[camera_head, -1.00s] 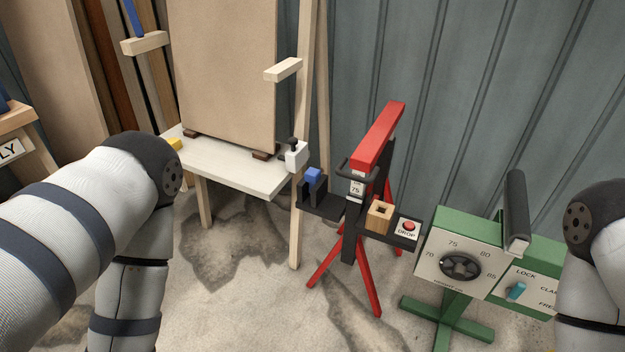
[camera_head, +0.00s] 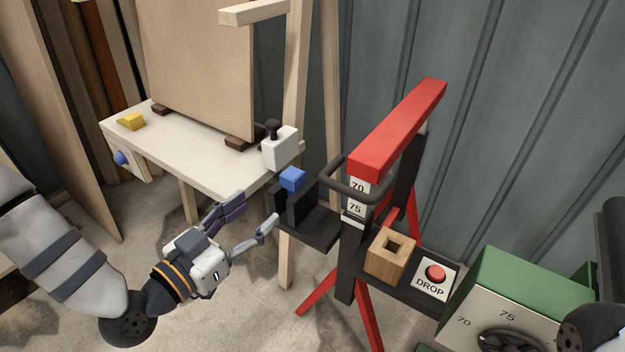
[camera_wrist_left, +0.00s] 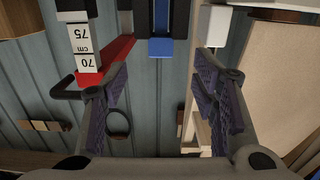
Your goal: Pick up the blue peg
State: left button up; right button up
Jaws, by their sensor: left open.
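The blue peg (camera_head: 292,179) sits upright in a black slotted holder (camera_head: 316,226) on the left side of the red stand; its lower part is hidden by the holder. My left gripper (camera_head: 257,209) is open and empty, just left of and below the peg, its fingers pointing toward it. In the left wrist view, the blue peg (camera_wrist_left: 162,47) shows at the top middle, beyond and between the spread fingers (camera_wrist_left: 162,78); the fingers are apart from it. My right gripper is not in view.
The red stand (camera_head: 400,125) has a dark handle bar (camera_head: 345,180) right of the peg. A wooden block with a square hole (camera_head: 390,253) and a DROP button (camera_head: 435,273) stand further right. A white clamp block (camera_head: 279,147) and pale table (camera_head: 190,150) lie behind left.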

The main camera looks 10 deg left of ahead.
aim_at(286, 179)
pick_arm(q)
jog(key=shift+t, duration=0.3)
jog(key=x, duration=0.4)
jog(key=b+x, duration=0.1)
jog(key=x, duration=0.3)
jog(key=r+x, duration=0.1)
jog(key=x, duration=0.3)
jog(key=shift+b, duration=0.3)
jog(key=c, duration=1.2)
